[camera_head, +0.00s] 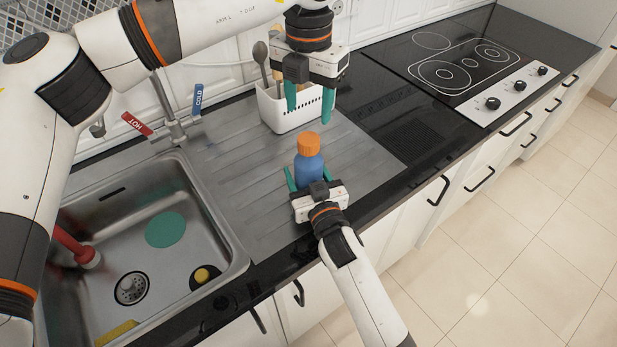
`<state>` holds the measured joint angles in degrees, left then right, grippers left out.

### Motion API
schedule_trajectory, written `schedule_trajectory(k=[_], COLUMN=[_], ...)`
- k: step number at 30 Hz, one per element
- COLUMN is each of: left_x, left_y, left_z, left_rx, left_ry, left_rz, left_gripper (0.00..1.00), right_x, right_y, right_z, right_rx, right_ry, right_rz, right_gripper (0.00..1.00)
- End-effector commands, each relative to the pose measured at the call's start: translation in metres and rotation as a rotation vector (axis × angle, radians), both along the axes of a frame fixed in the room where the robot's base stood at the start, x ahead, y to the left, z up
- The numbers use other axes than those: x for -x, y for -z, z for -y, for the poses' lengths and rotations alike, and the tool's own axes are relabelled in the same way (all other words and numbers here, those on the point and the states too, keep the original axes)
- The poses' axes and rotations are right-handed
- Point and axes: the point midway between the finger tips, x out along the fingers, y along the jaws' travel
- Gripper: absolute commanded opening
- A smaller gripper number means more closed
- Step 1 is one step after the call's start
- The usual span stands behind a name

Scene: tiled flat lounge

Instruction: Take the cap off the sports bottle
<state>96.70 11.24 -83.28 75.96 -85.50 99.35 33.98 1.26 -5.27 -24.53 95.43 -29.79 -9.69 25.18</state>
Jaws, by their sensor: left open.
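The sports bottle (309,172) is blue with an orange cap (308,144) on its top. It is upright over the ribbed metal drainboard; its lower part is hidden, so I cannot tell if it touches the board. My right gripper (308,175) comes from the front edge, with its green fingers on either side of the bottle body, shut on it. My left gripper (309,112) is open and empty, pointing down above and behind the cap, apart from it.
A white utensil holder (283,108) stands behind my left gripper. The sink (225,235) at left holds a green disc (166,229), a red-handled tool (78,249) and yellow items. A faucet (175,126) stands behind it. The cooktop (465,65) is at right. The drainboard (235,165) is mostly clear.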

Motion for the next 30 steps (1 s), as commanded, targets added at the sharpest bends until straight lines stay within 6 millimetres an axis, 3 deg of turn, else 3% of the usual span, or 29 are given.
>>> schedule_trajectory(k=[1,11,17,30], left_x=[0.0001,0.0001,0.0001,0.0002], left_y=[0.0,0.0,0.0,0.0001], left_z=[0.0001,0.0001,0.0001,0.0003], left_rx=[0.0,0.0,0.0,0.0], left_ry=[0.0,0.005,0.156,1.035], left_rz=[0.0,0.0,0.0,0.0], left_gripper=[0.55,0.55,0.55,0.55], right_x=[0.0001,0.0002,0.0002,0.0002], right_y=[0.0,0.0,0.0,0.0], right_z=[0.0,0.0001,0.0001,0.0001], right_rx=[0.0,0.0,0.0,0.0], right_ry=[0.0,0.0,0.0,0.0], right_rz=[0.0,0.0,0.0,0.0], right_gripper=[0.52,0.0,0.0,0.0])
